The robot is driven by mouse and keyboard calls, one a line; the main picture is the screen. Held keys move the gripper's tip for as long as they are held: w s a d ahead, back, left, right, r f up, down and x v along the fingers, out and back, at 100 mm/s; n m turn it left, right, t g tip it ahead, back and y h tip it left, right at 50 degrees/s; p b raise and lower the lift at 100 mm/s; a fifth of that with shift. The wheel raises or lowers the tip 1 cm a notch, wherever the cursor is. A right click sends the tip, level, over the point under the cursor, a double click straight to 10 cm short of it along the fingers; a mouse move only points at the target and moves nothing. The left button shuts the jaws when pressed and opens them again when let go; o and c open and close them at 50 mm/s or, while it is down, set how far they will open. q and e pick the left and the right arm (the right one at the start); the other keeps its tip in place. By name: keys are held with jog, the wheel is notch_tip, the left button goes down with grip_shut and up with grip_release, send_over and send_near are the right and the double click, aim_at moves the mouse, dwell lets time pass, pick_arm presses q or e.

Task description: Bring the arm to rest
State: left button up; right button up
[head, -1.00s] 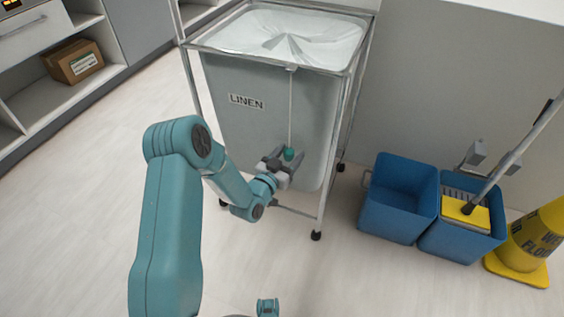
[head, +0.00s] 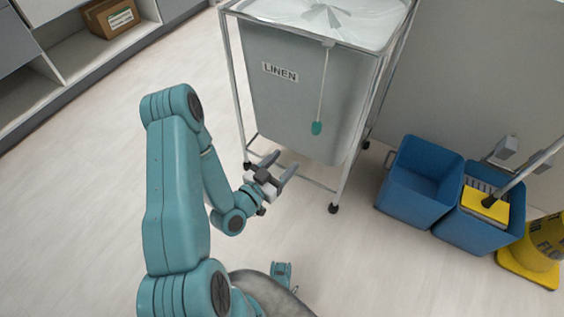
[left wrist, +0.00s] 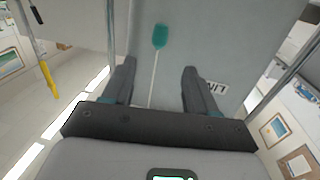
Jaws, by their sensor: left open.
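My left arm comes in from the left in the head view. Its gripper (head: 280,170) is open and empty, low in front of the linen hamper (head: 295,105). The hamper is a grey bag in a wheeled metal frame with a LINEN label. A teal pull toggle (head: 317,128) hangs on a white cord down the hamper's front, above and to the right of the gripper and apart from it. In the left wrist view the toggle (left wrist: 160,36) shows beyond the two spread fingers (left wrist: 153,85), with nothing between them. My right gripper is not seen.
A cardboard box (head: 110,16) sits on a shelf at the upper left. The floor (head: 90,190) at left is clear.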

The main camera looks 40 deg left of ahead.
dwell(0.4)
pick_arm(q)
jog(key=w+d+r+m+h, duration=0.1)
jog(key=w+d+m+h, duration=0.1)
jog(key=d, duration=0.4)
jog(key=w+d+r+m+h, duration=0.1)
jog(key=w+d+h, duration=0.2)
jog(key=d, duration=0.3)
jog(key=s+d+f+g+h, duration=0.1)
jog(key=d+f+g, duration=0.4)
jog(key=d+f, duration=0.15)
jog(key=s+d+f+n+g, duration=0.1)
jog(key=s+f+n+g, duration=0.1)
jog(key=s+f+g, duration=0.5)
jog(key=s+d+f+n+g, duration=0.25)
jog(key=s+g, duration=0.25)
jog(key=s, duration=0.5)
notch_tip(320, 180, up, 31)
jog(key=p, duration=3.2)
jog(key=shift+d+r+g+y, duration=0.15)
jog(key=shift+g+y, duration=0.15)
jog(key=shift+y, duration=0.1)
